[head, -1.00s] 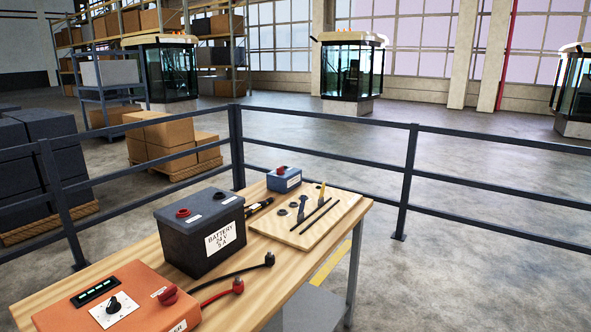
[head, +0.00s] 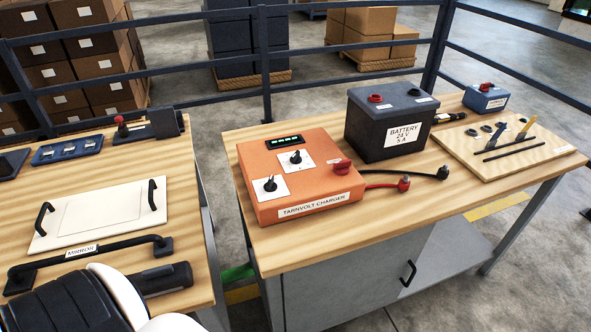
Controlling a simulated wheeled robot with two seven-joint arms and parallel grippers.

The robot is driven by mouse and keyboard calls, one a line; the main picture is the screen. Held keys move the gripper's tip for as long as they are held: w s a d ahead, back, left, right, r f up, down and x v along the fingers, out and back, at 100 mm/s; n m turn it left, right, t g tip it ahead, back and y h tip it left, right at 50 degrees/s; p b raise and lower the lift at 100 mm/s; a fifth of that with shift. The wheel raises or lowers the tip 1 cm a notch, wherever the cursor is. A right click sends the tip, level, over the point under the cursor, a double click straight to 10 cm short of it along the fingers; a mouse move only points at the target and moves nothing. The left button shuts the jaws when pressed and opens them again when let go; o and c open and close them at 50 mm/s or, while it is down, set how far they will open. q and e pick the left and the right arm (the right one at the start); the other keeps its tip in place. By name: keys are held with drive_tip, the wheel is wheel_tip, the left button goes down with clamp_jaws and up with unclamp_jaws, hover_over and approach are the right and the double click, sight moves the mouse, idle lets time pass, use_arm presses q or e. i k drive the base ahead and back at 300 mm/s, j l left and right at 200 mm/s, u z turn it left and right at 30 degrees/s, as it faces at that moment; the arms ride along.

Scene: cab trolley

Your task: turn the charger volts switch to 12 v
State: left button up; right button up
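The orange charger (head: 300,206), labelled TARNVOLT CHARGER, sits on the left part of the right wooden bench. Its top carries two black rotary knobs on white dial plates: a front-left knob (head: 270,184) and a rear-right knob (head: 296,157). Their dial lettering is too small to read, so I cannot tell which is the volts switch or its setting. A small display (head: 285,141) with green marks and a red knob (head: 342,167) are also on top. Neither gripper is clearly in view; a black and white part of mine fills the bottom left corner.
A dark battery (head: 372,132), labelled 24 V 5 A, stands right of the charger. Red lead (head: 403,183) and black lead (head: 442,173) lie before it. The left bench (head: 180,215) carries a white panel with handles. A railing runs behind.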

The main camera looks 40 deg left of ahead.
sight(271, 187)
drive_tip(key=u, duration=1.35)
